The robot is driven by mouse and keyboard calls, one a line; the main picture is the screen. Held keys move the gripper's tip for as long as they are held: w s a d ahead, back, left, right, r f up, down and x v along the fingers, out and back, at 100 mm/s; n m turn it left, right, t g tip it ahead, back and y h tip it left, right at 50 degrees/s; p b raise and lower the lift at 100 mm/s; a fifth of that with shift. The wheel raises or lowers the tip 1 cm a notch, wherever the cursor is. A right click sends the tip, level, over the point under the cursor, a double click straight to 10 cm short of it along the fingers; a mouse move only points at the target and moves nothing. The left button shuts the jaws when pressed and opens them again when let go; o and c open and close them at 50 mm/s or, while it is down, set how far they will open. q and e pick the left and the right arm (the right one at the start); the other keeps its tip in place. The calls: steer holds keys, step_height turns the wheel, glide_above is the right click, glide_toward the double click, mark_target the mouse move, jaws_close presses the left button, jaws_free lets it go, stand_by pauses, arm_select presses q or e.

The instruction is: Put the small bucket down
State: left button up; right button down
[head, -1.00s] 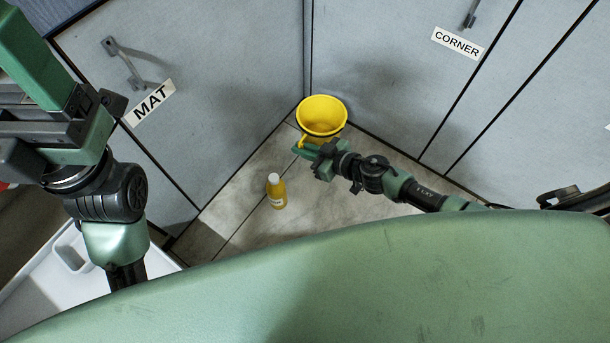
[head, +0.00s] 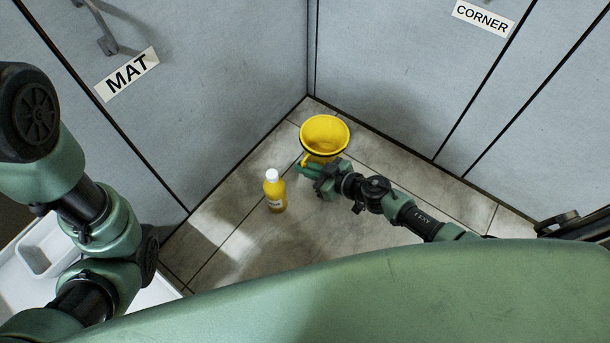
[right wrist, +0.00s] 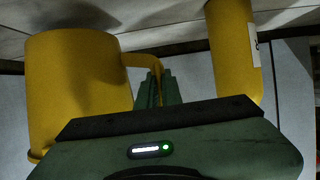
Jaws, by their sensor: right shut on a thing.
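The small yellow bucket (head: 325,135) is upright near the corner in the head view, low over the tiled floor. My right gripper (head: 306,168) is shut on its handle, at the bucket's near left side. In the right wrist view the picture is upside down: the bucket (right wrist: 78,85) is at left, its handle runs to the finger tips (right wrist: 157,85). I cannot tell for sure whether its base touches the floor. My left gripper is out of view; only links of that arm show at left.
A yellow bottle with a white cap (head: 275,194) stands on the floor left of the bucket; it also shows in the right wrist view (right wrist: 232,55). Grey panels marked MAT (head: 127,74) and CORNER (head: 482,18) meet behind. A white tray (head: 45,245) is at lower left. Floor in front is free.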

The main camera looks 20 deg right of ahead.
steer(key=shift+f+b, duration=0.7)
steer(key=shift+f, duration=0.6)
steer(key=shift+f, duration=0.1)
steer(key=c, duration=1.6)
jaws_free()
